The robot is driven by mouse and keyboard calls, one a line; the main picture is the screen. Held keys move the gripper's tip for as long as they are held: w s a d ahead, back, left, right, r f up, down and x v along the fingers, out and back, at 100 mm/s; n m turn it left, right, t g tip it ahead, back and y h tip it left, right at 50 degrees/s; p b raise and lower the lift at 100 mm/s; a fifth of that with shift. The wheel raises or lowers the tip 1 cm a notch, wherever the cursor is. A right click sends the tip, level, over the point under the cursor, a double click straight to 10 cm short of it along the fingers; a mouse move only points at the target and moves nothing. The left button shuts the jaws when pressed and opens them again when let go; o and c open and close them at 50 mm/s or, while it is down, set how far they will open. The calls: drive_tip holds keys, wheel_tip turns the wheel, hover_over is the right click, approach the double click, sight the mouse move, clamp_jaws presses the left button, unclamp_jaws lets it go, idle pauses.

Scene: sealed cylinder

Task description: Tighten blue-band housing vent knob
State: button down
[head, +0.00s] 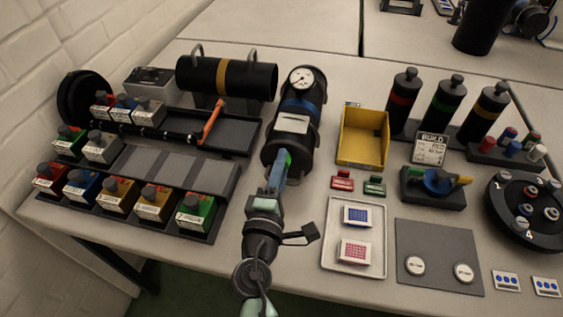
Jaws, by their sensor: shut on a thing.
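The blue-band housing (304,112) is a black cylinder lying on the table with a blue band, a white label and a round gauge (301,79) at its far end. My gripper (283,163) reaches its near end from the front and is shut there. It appears closed on the vent knob, which my gripper and arm hide. A small green part shows at the fingers. How far the knob is turned cannot be seen.
Left are a yellow-band cylinder (200,78) in a cradle and a rack of labelled boxes (154,202). Right are a yellow bin (362,137), a white tray (342,260) with two patterned blocks, banded canisters (442,108) and a round black holder (526,212).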

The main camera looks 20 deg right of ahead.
drive_tip(key=n+p, duration=0.1)
drive_tip(key=n, duration=0.3)
drive_tip(key=n+p, duration=0.1)
drive_tip(key=n, duration=0.2)
drive_tip(key=shift+p, duration=0.3)
drive_tip(key=n+p, duration=0.2)
drive_tip(key=n, duration=0.4)
drive_tip(key=shift+f+n, duration=0.1)
drive_tip(key=shift+n, duration=0.4)
drive_tip(key=c, duration=0.6)
unclamp_jaws()
